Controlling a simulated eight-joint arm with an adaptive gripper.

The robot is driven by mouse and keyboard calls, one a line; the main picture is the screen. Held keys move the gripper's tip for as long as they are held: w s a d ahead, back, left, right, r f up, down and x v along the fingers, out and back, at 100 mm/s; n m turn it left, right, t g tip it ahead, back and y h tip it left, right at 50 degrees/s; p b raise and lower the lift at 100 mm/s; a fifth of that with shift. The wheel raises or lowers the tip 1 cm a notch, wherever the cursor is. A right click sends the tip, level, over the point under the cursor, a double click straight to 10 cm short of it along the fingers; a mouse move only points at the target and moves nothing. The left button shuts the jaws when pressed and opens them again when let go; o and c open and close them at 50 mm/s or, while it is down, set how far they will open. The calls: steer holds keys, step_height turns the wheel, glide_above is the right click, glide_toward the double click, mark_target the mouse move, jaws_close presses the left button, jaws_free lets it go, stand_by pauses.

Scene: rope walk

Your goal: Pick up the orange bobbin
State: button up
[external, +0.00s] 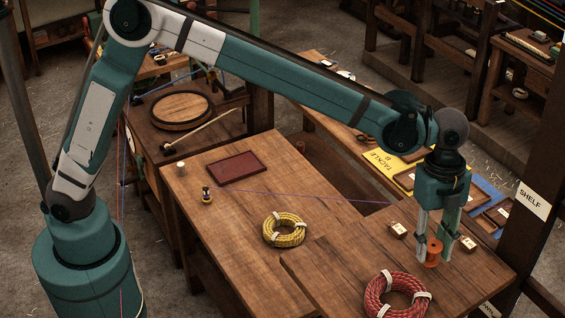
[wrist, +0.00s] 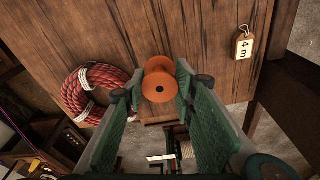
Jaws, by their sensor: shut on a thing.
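The orange bobbin (external: 433,254) is between the fingers of my gripper (external: 432,252), at the right end of the wooden table. In the wrist view the bobbin (wrist: 158,82) shows its round orange flanges between the two green fingers (wrist: 158,90). My gripper points down and is shut on the bobbin. The bobbin is at or close above the tabletop; I cannot tell whether it touches it. Part of the bobbin is hidden by the fingers in the external view.
A red rope coil (external: 398,296) lies left of the bobbin, near the front. A yellow rope coil (external: 284,229), a dark red tray (external: 236,168) and a small brass-and-black piece (external: 207,195) lie farther left. Small tags (external: 397,230) lie near my gripper. Bare wood separates the coils.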

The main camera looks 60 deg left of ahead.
mark_target(422, 240)
step_height(422, 240, up, 6)
steer(key=shift+r, duration=0.25)
